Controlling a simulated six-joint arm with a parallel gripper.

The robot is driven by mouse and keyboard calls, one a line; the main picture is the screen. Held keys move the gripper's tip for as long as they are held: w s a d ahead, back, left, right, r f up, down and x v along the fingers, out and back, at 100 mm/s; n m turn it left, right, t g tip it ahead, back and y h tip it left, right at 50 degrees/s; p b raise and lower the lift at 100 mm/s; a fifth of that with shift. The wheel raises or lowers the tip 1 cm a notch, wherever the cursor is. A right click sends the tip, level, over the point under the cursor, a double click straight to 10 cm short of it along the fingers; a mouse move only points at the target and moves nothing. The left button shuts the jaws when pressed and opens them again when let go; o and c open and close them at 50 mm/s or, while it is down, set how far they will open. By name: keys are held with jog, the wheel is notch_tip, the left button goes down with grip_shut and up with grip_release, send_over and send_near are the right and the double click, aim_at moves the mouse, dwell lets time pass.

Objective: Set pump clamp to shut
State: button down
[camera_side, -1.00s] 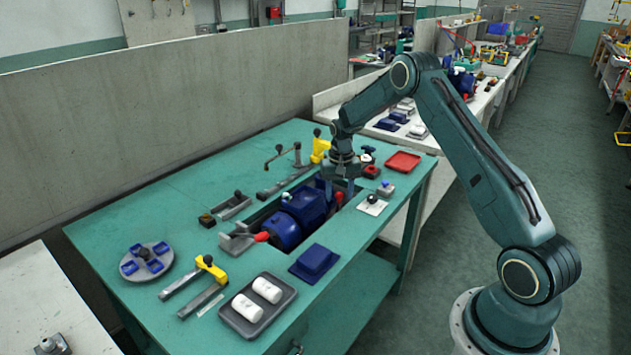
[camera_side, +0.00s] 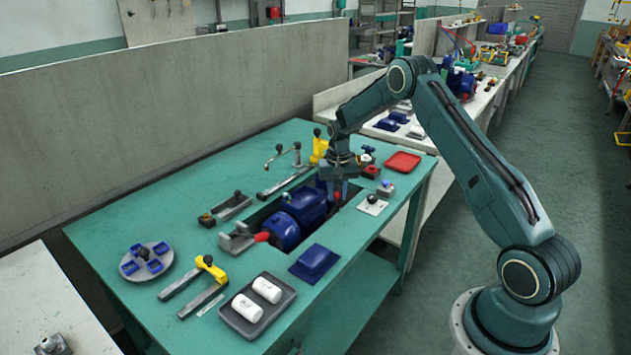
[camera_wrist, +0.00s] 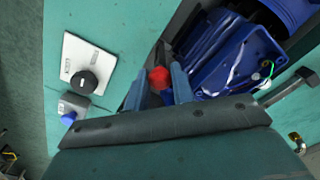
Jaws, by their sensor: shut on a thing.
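The blue pump (camera_side: 303,212) lies in a recess in the green bench. It also shows in the wrist view (camera_wrist: 235,55). A clamp handle with a red grip (camera_side: 337,197) stands at the pump's right end. My gripper (camera_side: 335,190) is down over it. In the wrist view the red grip (camera_wrist: 158,76) sits between the two fingers of my gripper (camera_wrist: 160,82), which are shut on it. The rest of that clamp is hidden by my gripper. A second clamp (camera_side: 238,237) with a red grip (camera_side: 262,237) sits at the pump's left end.
A white plate with a black knob (camera_side: 372,205) and a small box with a blue button (camera_side: 386,188) lie right of my gripper. A red tray (camera_side: 403,162) is behind them. A yellow-handled tool (camera_side: 320,146) stands behind the pump; a blue block (camera_side: 315,262) lies in front.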

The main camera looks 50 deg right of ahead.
jog(key=shift+w, duration=1.35)
jog(key=shift+r, duration=0.1)
jog(key=c, duration=1.2)
grip_release()
notch_tip(320, 180, up, 14)
jog(key=shift+f, duration=0.15)
